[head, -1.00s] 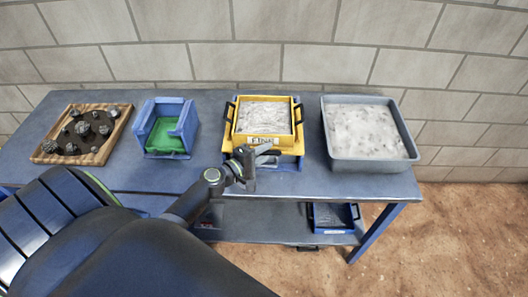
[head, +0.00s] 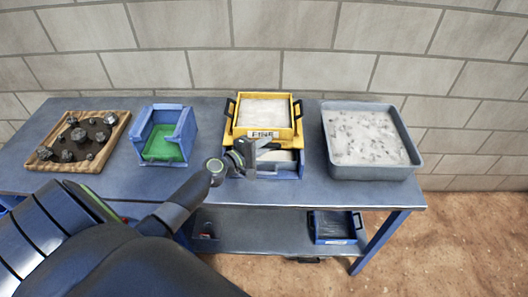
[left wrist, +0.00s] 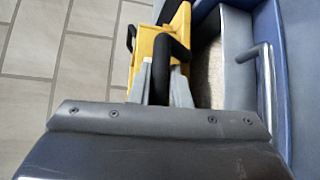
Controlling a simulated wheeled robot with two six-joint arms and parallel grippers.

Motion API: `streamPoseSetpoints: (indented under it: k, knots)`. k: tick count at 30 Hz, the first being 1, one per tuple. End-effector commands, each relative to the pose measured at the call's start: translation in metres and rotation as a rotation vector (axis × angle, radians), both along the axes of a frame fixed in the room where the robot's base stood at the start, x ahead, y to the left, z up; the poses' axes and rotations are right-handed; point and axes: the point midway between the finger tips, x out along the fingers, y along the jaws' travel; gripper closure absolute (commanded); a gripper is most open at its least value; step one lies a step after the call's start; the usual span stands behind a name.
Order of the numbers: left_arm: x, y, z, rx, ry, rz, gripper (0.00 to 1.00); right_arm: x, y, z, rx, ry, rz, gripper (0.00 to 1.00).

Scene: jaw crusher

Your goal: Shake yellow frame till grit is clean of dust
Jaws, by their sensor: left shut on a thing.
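The yellow frame (head: 284,133), labelled FINE, holds a smooth pale layer and sits towards the back of a blue tray unit (head: 290,172). Pale dust shows in the open front part of that unit. In the left wrist view the grey fingers (left wrist: 160,80) close around a black handle (left wrist: 172,45) of the yellow frame (left wrist: 150,50). Whether the frame touches the unit below is hard to tell. My right gripper is not in view.
A grey tub (head: 372,170) with pale grit stands at the right on the table (head: 228,183). A blue bin with green inside (head: 165,150) and a wooden tray (head: 118,132) with dark rocks stand at the left. A small blue tray (head: 333,238) is on the lower shelf.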

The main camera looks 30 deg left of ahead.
Motion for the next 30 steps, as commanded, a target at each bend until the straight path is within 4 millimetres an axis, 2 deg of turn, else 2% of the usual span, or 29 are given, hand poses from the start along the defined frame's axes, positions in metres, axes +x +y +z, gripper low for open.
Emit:
streamPoseSetpoints:
  k: [4,5,10,18,22,26,30]
  knots:
    - [-0.001,0.000,-0.001,0.000,0.002,0.001,1.00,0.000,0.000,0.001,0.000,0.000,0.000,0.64]
    - [-0.001,0.000,-0.001,0.000,0.002,0.001,0.82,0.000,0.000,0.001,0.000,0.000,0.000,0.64]
    - [-0.001,0.000,-0.001,0.000,0.002,0.001,0.62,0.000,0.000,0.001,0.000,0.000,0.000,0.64]
    - [-0.001,0.000,0.000,0.000,0.001,0.001,0.62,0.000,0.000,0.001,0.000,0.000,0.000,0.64]
    - [-0.009,0.003,0.000,0.003,0.002,0.000,0.62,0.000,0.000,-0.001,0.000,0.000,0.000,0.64]
    - [-0.027,0.007,0.002,0.003,0.003,0.000,0.62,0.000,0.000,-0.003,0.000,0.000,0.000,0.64]
    - [-0.055,0.014,0.004,0.004,0.003,0.000,0.62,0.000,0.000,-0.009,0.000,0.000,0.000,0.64]
